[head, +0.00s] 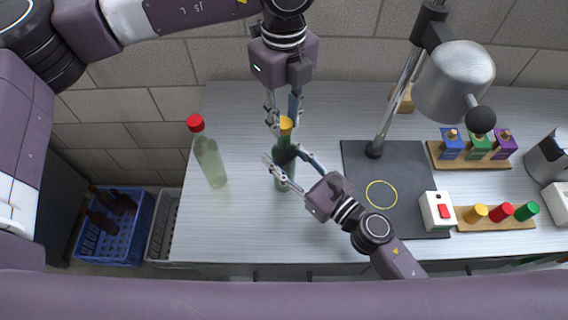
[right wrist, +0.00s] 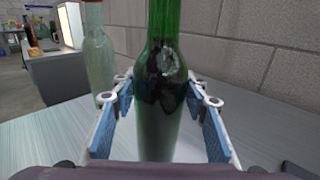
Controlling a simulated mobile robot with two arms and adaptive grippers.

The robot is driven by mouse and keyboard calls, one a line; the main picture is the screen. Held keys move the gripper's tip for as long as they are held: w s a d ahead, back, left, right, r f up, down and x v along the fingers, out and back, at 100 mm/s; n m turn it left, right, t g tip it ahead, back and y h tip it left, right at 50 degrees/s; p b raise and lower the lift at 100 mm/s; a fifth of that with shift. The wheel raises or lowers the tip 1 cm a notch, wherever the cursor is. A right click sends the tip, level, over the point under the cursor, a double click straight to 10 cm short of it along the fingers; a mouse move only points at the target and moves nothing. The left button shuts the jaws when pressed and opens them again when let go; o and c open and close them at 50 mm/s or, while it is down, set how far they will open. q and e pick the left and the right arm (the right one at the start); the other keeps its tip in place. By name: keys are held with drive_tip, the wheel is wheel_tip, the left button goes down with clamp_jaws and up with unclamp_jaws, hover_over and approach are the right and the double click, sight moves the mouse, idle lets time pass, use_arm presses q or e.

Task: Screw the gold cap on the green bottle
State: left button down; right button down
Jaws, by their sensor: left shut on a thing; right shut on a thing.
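The green bottle (head: 284,165) stands upright on the table, and its body fills the middle of the right wrist view (right wrist: 162,90). My right gripper (head: 283,168) is shut on the bottle's body from the front right, with its blue-padded fingers on either side in the right wrist view (right wrist: 162,115). The gold cap (head: 286,123) is at the top of the bottle's neck. My left gripper (head: 284,118) points down from above and is shut on the gold cap. I cannot tell whether the cap is seated on the thread. The bottle's mouth is hidden.
A clear, pale green bottle with a red cap (head: 210,160) stands to the left. A dark mat (head: 408,165) with a yellow ring lies to the right under a lamp (head: 452,82). Yellow, red and green caps (head: 501,211) sit on a wooden strip. A blue crate (head: 118,238) is lower left.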

use_arm(q)
drive_tip(key=m, duration=1.5)
drive_tip(key=shift+m, duration=0.3)
drive_tip(key=m, duration=0.3)
drive_tip(key=shift+m, duration=0.4)
drive_tip(key=m, duration=0.9)
drive_tip(key=shift+m, duration=0.3)
drive_tip(key=m, duration=0.5)
drive_tip(key=shift+f+m, duration=0.1)
drive_tip(key=shift+m, duration=0.3)
drive_tip(key=m, duration=0.3)
drive_tip(key=shift+m, duration=0.3)
drive_tip(key=m, duration=0.7)
drive_tip(key=shift+m, duration=0.4)
drive_tip(key=m, duration=0.3)
drive_tip(key=shift+m, duration=0.4)
drive_tip(key=m, duration=0.5)
drive_tip(key=shift+m, duration=0.4)
